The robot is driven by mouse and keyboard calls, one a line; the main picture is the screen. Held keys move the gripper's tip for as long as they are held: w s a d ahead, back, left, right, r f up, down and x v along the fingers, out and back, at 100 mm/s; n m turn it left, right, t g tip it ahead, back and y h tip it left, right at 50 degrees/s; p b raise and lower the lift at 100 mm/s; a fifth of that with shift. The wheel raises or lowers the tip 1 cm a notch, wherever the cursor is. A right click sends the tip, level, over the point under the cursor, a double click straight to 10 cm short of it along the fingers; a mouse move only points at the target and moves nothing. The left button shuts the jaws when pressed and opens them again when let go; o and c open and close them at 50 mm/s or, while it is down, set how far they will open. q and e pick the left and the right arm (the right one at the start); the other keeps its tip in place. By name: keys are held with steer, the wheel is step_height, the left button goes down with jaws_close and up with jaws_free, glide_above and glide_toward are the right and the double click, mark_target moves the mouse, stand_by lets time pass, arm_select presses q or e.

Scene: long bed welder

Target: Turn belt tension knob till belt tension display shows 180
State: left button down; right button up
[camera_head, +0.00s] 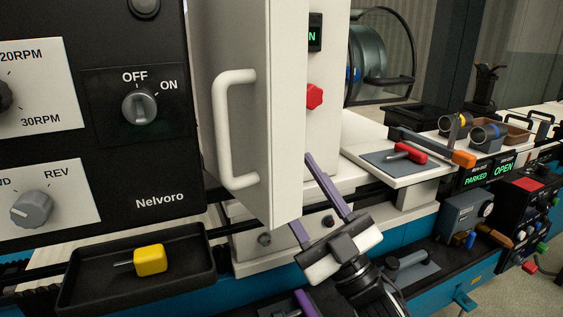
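I cannot make out a knob or display labelled belt tension, and no display shows a readable number. A grey OFF/ON knob (139,107) on the black Nelvoro panel points up toward OFF. A grey knob (32,208) below it sits beside the REV label. My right gripper (318,208) is below and right of the white door, its purple fingers apart with nothing seen between them; the door seems to hide one fingertip. Another purple finger, seemingly of my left gripper (304,303), shows at the bottom edge, mostly out of frame.
A white door (255,120) with a handle (225,130) stands ajar close to my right gripper. A black tray (75,275) holds a yellow-handled tool (150,260). Green displays (487,172) read PARKED and OPEN. A grey mat (385,164) bears a red-handled tool (407,152).

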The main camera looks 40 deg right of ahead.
steer(key=shift+v, duration=1.3)
